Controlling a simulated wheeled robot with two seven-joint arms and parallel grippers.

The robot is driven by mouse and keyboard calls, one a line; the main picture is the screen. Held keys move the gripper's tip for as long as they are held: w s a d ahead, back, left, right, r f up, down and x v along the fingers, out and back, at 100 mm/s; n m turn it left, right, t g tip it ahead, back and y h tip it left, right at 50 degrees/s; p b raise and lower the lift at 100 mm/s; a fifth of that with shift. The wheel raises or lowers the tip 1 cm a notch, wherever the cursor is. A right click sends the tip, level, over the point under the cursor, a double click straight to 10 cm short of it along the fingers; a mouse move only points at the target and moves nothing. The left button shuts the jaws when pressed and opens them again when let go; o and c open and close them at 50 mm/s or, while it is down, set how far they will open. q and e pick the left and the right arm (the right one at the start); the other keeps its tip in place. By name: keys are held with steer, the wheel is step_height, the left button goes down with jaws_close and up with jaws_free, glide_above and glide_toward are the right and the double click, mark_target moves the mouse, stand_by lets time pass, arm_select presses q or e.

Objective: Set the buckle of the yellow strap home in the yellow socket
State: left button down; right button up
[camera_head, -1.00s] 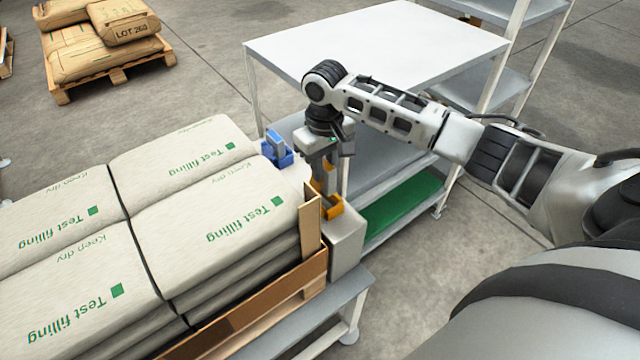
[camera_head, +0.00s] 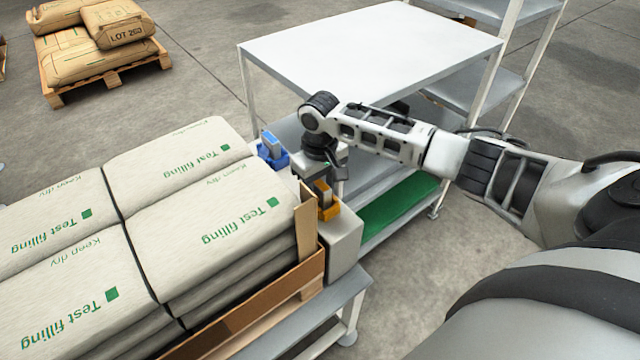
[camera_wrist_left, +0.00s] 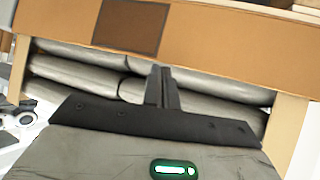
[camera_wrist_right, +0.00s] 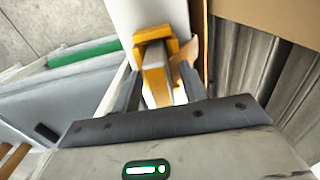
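The yellow socket (camera_head: 329,211) sits on a light grey block at the pallet's corner. It shows as a U-shaped yellow piece in the right wrist view (camera_wrist_right: 155,38). My right gripper (camera_head: 322,180) points down just above it, with its fingers on both sides of the yellow buckle (camera_wrist_right: 158,86). The buckle lines up with the socket's opening in the right wrist view; how deep it sits is hidden. The strap cannot be made out. My left gripper (camera_wrist_left: 161,88) has its fingers together, empty, facing the pallet's side; it is outside the head view.
Stacked white sacks (camera_head: 215,210) fill the pallet left of the socket, behind a brown wooden edge board (camera_head: 306,222). A blue buckle and socket (camera_head: 272,152) stand just behind. A white table (camera_head: 370,50) and green mat (camera_head: 400,205) lie beyond and right.

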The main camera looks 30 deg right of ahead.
mark_target(320, 184)
step_height(320, 184, up, 12)
steer(key=p, duration=0.1)
steer(key=shift+r, duration=0.2)
stand_by(0.3)
steer(key=shift+f, duration=0.1)
stand_by(0.4)
